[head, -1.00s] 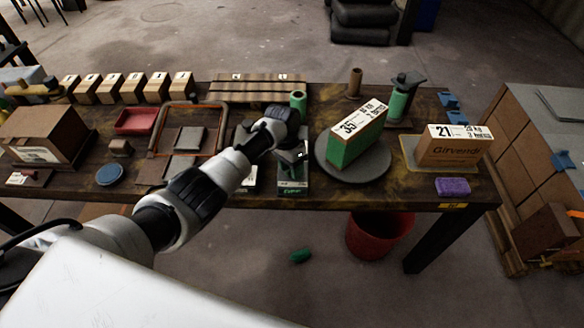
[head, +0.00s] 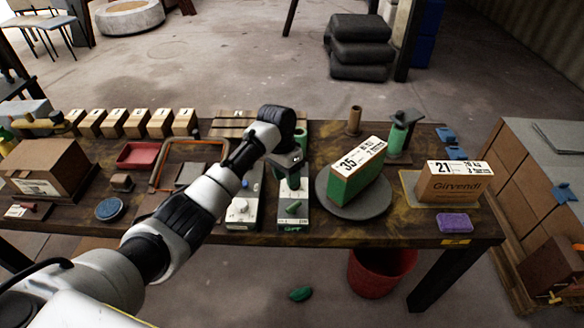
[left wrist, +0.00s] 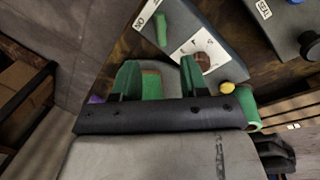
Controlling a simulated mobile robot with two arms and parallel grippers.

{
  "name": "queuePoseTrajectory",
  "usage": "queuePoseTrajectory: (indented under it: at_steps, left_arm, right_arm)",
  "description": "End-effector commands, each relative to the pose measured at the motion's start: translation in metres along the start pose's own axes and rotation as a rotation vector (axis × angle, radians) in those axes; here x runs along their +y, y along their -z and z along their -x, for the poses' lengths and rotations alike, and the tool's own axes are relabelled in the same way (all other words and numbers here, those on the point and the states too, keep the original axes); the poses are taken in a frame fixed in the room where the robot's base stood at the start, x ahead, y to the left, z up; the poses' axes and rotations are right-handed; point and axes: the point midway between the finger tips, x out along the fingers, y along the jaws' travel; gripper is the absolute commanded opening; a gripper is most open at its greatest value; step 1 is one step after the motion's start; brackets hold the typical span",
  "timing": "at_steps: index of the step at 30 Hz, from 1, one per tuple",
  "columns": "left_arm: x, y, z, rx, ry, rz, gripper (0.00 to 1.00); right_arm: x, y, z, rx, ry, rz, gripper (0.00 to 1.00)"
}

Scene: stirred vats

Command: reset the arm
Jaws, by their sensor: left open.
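My left arm comes in from the left in the head view. Its gripper (head: 290,170) hangs above the back part of the table, just behind a grey switch box with a green lever (head: 293,208). In the left wrist view the two green fingers (left wrist: 158,82) stand apart with nothing gripped. Beyond them lies a grey panel with a green lever (left wrist: 160,30), a brown knob (left wrist: 203,62) and a yellow button (left wrist: 227,87). A box with a white knob (head: 241,207) stands left of the switch box. My right gripper is not in view.
A green box marked 35 (head: 352,178) stands on a round grey plate (head: 375,203). A carton marked 21 (head: 450,185) is farther right, beside a purple block (head: 454,223). A red bin (head: 380,272) and a green item (head: 301,294) are on the floor.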

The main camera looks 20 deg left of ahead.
Motion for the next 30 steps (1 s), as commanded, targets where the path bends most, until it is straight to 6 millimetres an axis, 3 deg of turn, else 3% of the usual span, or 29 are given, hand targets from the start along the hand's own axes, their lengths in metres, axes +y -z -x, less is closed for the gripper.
queuePoseTrajectory:
  at_steps: [7,11,15,21,25,30]
  left_arm:
    - [0.003,-0.003,-0.006,0.0,0.001,-0.003,0.44]
    - [0.019,-0.017,-0.034,0.009,0.009,-0.015,0.44]
    - [0.049,-0.051,-0.075,0.049,0.031,-0.018,0.44]
    - [0.092,-0.117,-0.111,0.134,0.071,0.028,0.44]
    - [0.115,-0.167,-0.116,0.19,0.107,0.086,0.44]
    - [0.134,-0.22,-0.106,0.249,0.157,0.165,0.44]
  right_arm:
    - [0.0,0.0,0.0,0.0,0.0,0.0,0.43]
    - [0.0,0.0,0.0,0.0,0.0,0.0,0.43]
    - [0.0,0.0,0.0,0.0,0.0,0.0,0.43]
    - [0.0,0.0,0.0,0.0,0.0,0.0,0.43]
    - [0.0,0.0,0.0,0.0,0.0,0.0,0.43]
    - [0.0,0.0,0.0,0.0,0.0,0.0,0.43]
